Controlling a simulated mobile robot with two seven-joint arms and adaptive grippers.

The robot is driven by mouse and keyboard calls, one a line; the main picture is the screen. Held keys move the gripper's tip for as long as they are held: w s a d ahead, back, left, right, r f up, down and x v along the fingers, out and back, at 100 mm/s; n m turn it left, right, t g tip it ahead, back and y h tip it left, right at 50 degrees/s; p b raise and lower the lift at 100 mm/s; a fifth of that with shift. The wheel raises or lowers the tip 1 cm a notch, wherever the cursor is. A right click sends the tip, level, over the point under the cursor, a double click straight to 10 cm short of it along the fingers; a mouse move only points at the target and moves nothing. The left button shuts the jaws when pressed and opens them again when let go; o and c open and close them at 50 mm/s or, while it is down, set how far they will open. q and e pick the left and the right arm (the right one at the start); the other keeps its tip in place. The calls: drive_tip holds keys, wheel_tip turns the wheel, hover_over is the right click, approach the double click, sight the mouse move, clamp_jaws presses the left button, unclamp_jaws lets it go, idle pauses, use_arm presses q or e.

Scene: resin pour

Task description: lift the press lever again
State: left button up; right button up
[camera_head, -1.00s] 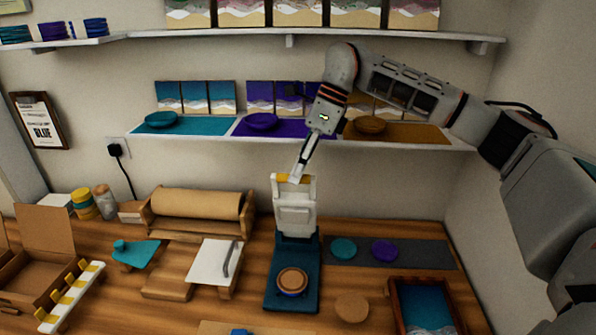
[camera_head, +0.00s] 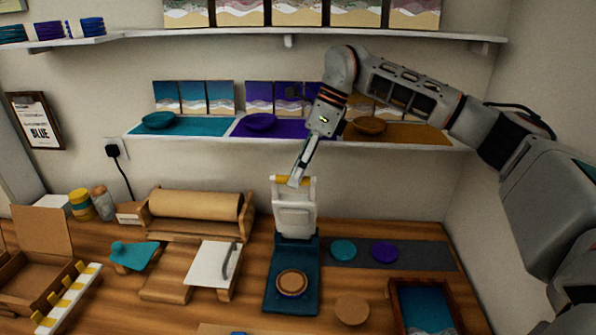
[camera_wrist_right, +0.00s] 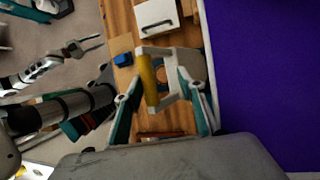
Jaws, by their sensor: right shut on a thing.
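The press (camera_head: 278,298) is a dark blue base on the bench with a white lever frame (camera_head: 295,219) standing upright at its back. The lever has a yellow bar (camera_head: 279,180) across its top. My right gripper (camera_head: 294,182) reaches down from above and is shut on this bar. In the right wrist view the yellow bar (camera_wrist_right: 149,80) lies between the teal fingers of the right gripper (camera_wrist_right: 162,105). A round wood-coloured piece with a dark rim (camera_head: 292,283) lies on the press base, clear of the raised lever. My left gripper (camera_wrist_right: 88,46) shows only in the right wrist view, jaws apart, apparently empty.
The shelf (camera_head: 195,136) with coloured mats and dishes is behind the right arm. A grey mat (camera_head: 424,256) with teal and purple discs lies right of the press, a framed blue tray (camera_head: 397,299) in front of it.

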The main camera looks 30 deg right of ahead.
wheel_tip(320, 180, up, 10)
idle(0.6)
drive_tip(key=shift+a, duration=0.1)
idle(0.3)
